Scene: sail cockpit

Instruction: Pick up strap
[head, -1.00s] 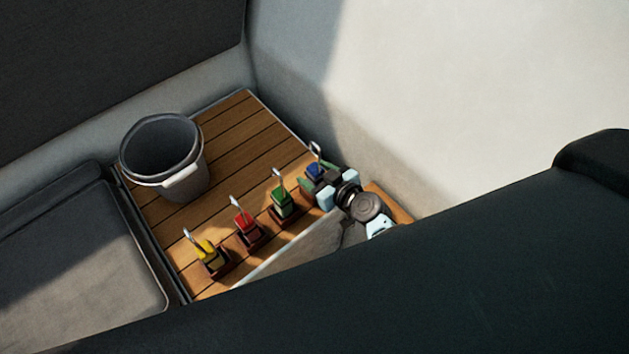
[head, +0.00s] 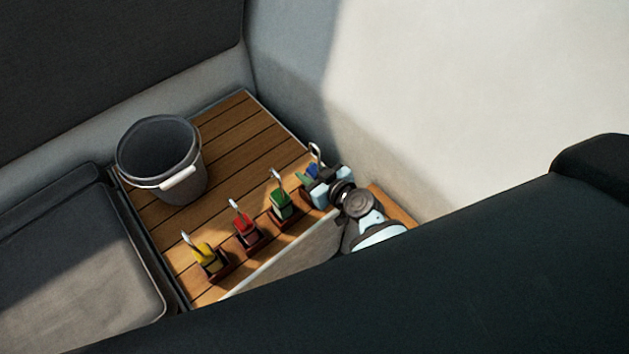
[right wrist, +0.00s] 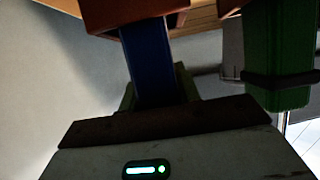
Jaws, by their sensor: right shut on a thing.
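Several rolled straps with metal hooks stand in brown holders on the slatted wood: a yellow strap (head: 208,258), a red strap (head: 244,228), a green strap (head: 281,203) and a blue strap (head: 311,172) at the far right end. My right gripper (head: 318,183) is at the blue strap and partly covers it. In the right wrist view the blue strap (right wrist: 147,60) runs from the gripper to a brown holder (right wrist: 130,14), and I take the jaws as shut on it. The green strap (right wrist: 279,65) hangs close beside. My left gripper is not in view.
A grey bucket (head: 160,165) with a white grip on its handle stands on the wooden seat (head: 235,125). A pale wall (head: 390,130) rises close to the right gripper. A grey cushion (head: 75,260) lies at the left.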

